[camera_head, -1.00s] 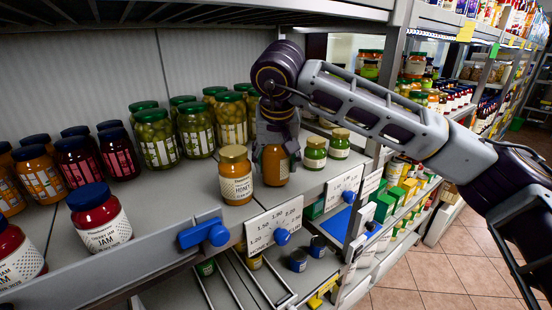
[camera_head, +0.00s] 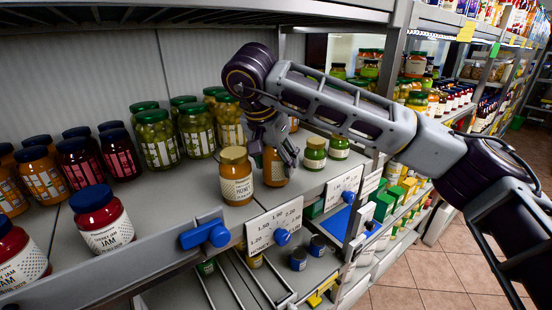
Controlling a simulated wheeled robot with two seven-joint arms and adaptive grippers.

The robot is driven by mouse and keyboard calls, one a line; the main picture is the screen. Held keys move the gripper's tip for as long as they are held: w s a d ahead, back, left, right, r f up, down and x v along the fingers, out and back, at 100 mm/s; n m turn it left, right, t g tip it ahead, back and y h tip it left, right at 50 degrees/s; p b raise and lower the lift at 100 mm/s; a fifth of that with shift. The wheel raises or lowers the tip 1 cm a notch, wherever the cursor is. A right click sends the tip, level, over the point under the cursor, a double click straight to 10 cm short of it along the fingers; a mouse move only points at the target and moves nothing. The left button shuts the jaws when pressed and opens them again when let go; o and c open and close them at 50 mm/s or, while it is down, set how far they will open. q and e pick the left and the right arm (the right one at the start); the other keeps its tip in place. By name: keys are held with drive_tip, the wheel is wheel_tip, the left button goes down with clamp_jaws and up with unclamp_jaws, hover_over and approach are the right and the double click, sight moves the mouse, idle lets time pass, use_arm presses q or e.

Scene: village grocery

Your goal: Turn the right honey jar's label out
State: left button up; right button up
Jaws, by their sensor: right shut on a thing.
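The right honey jar (camera_head: 273,175) stands upright on the shelf near its front edge. My left gripper is not in view.
Two green-filled jars (camera_head: 314,155) stand close on the right. Large olive jars (camera_head: 157,140) stand behind to the left. A jam jar (camera_head: 101,222) stands at the front left. A price strip (camera_head: 274,226) and blue clip (camera_head: 204,233) line the shelf edge. Bare shelf lies left of the honey.

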sight(269, 152)
drive_tip(key=shift+r+m, duration=0.15)
drive_tip(key=shift+m, duration=0.35)
drive_tip(key=shift+f, duration=0.3)
drive_tip(key=o, duration=1.5)
drive_tip(key=shift+f, duration=0.1)
drive_tip(key=shift+v, duration=3.8)
